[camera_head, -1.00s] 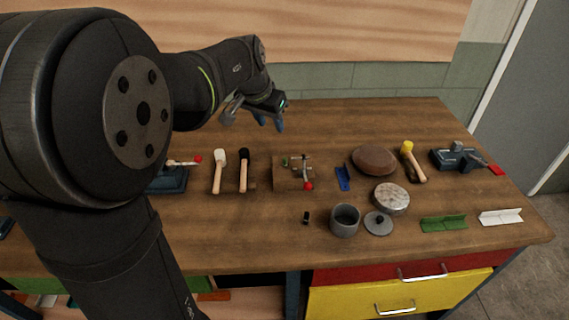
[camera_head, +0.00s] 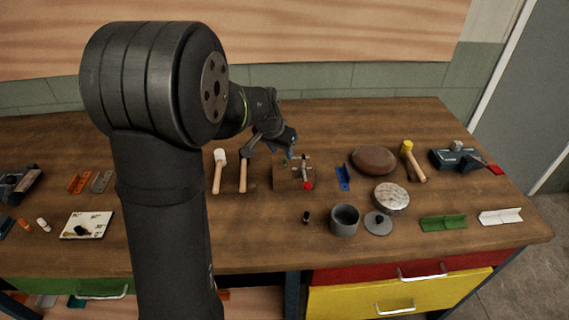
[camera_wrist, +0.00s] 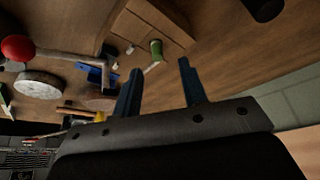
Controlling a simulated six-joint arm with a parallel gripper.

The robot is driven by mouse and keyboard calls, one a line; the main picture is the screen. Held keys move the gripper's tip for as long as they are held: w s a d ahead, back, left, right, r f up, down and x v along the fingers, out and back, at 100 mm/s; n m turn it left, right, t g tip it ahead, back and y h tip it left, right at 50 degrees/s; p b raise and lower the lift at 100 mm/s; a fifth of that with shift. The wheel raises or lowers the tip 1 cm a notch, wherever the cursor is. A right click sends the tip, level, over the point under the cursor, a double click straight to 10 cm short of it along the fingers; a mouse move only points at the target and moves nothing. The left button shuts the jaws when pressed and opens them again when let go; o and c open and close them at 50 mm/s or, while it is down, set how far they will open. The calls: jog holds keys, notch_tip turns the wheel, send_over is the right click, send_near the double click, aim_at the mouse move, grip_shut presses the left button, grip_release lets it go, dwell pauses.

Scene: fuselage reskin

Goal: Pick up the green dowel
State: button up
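The green dowel (camera_wrist: 156,47) is a short upright peg in the wrist view, at the wooden block (camera_wrist: 172,22) and close to a small pale peg. My gripper (camera_wrist: 158,66) is open and empty. Its two dark blue fingers point toward the block, and the dowel shows just beyond the gap between their tips, apart from them.
A clamp with a red ball knob (camera_head: 308,186) stands at the block. Right of it are a blue bracket (camera_head: 343,178), a brown oval piece (camera_head: 373,160) and a yellow-headed mallet (camera_head: 413,162). A grey pot (camera_head: 344,220) sits in front.

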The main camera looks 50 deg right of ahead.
aim_at(284, 158)
jog(key=x, duration=0.3)
jog(key=shift+s+f, duration=0.15)
jog(key=shift+f, duration=0.2)
grip_shut()
